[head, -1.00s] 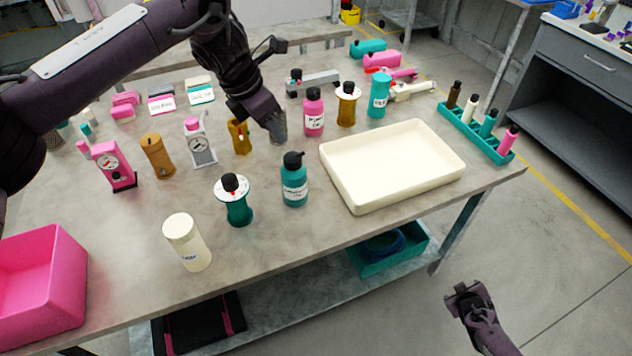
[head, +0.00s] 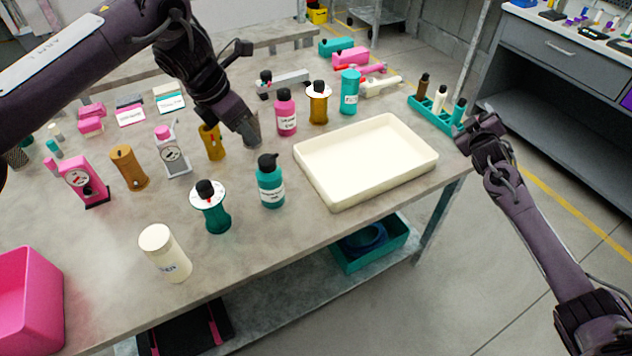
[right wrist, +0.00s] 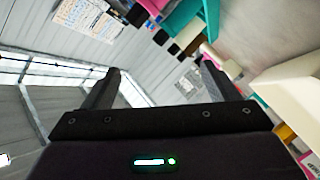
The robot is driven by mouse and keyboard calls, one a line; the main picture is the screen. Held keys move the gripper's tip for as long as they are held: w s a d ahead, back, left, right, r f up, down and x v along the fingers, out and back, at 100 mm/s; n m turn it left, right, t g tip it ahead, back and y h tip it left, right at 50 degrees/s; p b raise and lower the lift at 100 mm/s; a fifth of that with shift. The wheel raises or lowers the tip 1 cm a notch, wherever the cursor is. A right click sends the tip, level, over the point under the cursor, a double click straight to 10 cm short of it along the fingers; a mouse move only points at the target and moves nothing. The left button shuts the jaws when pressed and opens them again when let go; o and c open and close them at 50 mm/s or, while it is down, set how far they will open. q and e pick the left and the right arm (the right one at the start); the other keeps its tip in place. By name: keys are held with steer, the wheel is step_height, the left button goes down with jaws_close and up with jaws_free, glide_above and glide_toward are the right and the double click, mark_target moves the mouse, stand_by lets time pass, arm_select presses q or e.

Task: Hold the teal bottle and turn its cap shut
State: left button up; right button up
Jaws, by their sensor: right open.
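The teal bottle (head: 270,188) stands upright on the table, in front of the cream tray's left end. It has a white label, and its black cap (head: 268,161) sits on top. I cannot tell how tightly the cap is on. My left gripper (head: 247,138) points down behind and left of the bottle, apart from it, near a small grey piece; its jaw opening is not clear. My right gripper (head: 482,138) is off the table's right end, far from the bottle. It is open and empty in the right wrist view (right wrist: 157,82).
The cream tray (head: 428,158) lies right of the bottle. A teal spool-like piece with a white disc (head: 213,212) stands close on its left, and a pink bottle (head: 286,115) behind it. A teal rack (head: 433,117) is near my right gripper. The front table strip is mostly clear.

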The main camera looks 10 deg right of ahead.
mark_target(269, 177)
steer(key=a+f+n+y, duration=0.1)
steer(key=a+y, duration=0.3)
steer(key=a, duration=0.9)
steer(key=a+f+y, duration=0.2)
steer(key=a+y, duration=0.2)
steer(key=a, duration=0.9)
steer(key=s+a+g+y, duration=0.1)
steer(key=s+a+y, duration=0.1)
steer(key=a, duration=0.5)
steer(key=s+a+n+g+y, duration=0.1)
steer(key=s+a+y, duration=0.1)
steer(key=s+a, duration=0.3)
steer(key=s+a+g+y, duration=0.1)
steer(key=s+a+y, duration=0.2)
steer(key=a, duration=0.7)
steer(key=shift+s+a+r+n+g, duration=0.15)
steer(key=shift+a+n+g, duration=0.15)
steer(key=shift+a+g, duration=0.1)
steer(key=shift+a, duration=0.25)
steer(key=x, duration=0.7)
steer(key=shift+a, duration=0.2)
